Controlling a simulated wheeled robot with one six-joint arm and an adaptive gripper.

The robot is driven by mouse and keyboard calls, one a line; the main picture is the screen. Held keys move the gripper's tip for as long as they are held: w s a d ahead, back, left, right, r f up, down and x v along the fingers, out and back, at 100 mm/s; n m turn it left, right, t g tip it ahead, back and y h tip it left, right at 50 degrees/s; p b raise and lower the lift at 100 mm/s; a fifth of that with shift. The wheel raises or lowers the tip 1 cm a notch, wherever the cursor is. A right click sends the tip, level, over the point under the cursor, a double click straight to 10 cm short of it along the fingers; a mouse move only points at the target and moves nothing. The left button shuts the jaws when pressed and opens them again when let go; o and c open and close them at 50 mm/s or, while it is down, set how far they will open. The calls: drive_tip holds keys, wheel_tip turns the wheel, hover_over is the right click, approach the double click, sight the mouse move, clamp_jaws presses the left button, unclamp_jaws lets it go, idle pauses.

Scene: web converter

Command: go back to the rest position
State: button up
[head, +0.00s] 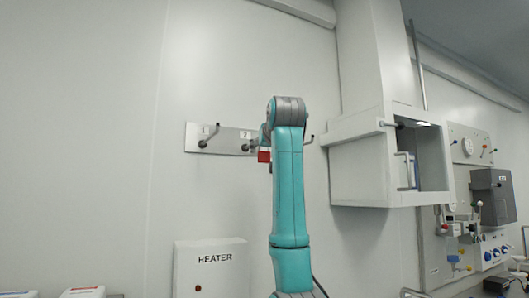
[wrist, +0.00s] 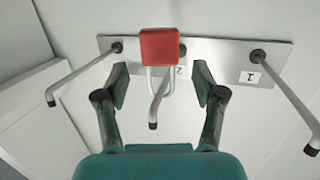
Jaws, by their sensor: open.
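A red padlock (wrist: 159,47) with a pale shackle hangs on the middle hook (wrist: 154,108), by the label 2, on a wall plate (wrist: 222,57). In the head view the padlock (head: 264,156) shows just left of my arm. My gripper (wrist: 161,82) is open in the wrist view, which looks upside down. One finger is on each side of the shackle, with gaps, and neither finger visibly touches the padlock. In the head view my arm stands upright before the wall and hides most of the gripper and part of the plate (head: 194,135).
Hooks stick out on both sides of the padlock: the hook by label 1 (wrist: 285,100) and another (wrist: 80,78). A white heater box (head: 210,270) is at lower left. An open-fronted cabinet (head: 360,165) and a panel with valves (head: 470,220) stand to the right.

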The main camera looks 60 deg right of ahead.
drive_tip(key=v, duration=0.8)
drive_tip(key=shift+s+a, duration=0.25)
drive_tip(key=shift+s, duration=0.05)
